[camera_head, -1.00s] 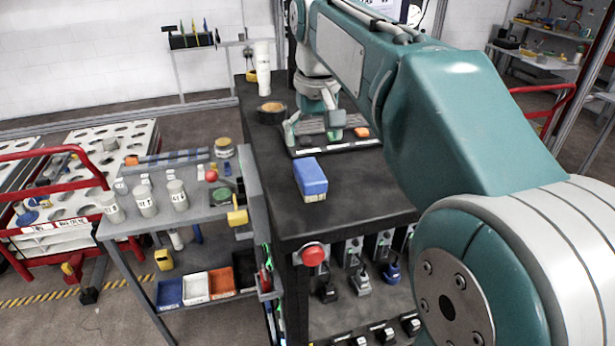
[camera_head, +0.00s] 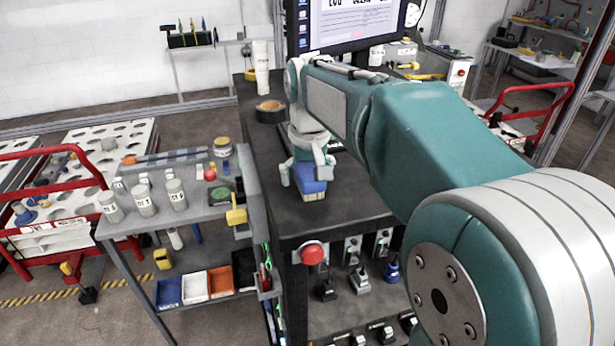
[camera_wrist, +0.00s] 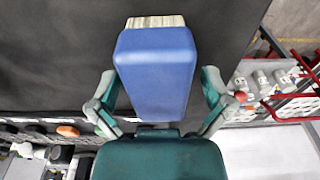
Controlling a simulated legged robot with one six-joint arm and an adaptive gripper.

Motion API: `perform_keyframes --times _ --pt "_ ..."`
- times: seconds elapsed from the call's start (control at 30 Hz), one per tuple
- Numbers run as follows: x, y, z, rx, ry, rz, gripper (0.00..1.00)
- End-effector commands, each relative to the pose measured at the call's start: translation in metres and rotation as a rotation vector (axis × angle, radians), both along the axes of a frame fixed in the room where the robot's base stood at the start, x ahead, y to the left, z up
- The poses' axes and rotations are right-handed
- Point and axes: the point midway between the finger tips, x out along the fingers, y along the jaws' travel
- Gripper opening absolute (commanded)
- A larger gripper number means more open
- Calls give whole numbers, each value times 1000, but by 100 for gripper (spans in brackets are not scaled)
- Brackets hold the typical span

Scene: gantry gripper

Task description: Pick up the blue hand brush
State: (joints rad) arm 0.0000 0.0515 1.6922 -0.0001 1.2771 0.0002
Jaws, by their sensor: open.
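The blue hand brush (camera_head: 312,182) lies on the black bench top (camera_head: 345,205), its pale bristles toward the front edge. In the wrist view the brush (camera_wrist: 156,75) fills the middle, with its pale bristle end at the top. My gripper (camera_head: 305,178) is at the brush in the head view and hides part of it. In the wrist view the fingers of my gripper (camera_wrist: 158,100) are spread, one on each side of the brush. I cannot tell whether either finger touches it.
A roll of tape (camera_head: 270,111) and a white bottle (camera_head: 261,68) stand at the back left of the bench. A monitor (camera_head: 345,22) is behind my arm. A red button (camera_head: 312,254) sits on the bench front. A grey table (camera_head: 200,210) with labelled cylinders is at left.

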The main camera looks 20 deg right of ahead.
Motion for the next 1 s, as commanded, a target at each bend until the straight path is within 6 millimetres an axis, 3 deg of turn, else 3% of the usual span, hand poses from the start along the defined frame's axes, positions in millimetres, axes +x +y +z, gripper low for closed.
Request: perform_keyframes --times 0.7,0.73,0.9,0.93,1.0 --pt "0 0 -5 0 0 0 100" --pt "0 0 -5 0 0 0 96" --pt "0 0 -5 0 0 0 20" --pt "0 0 -5 0 0 0 13" --pt "0 0 -5 0 1 0 13"
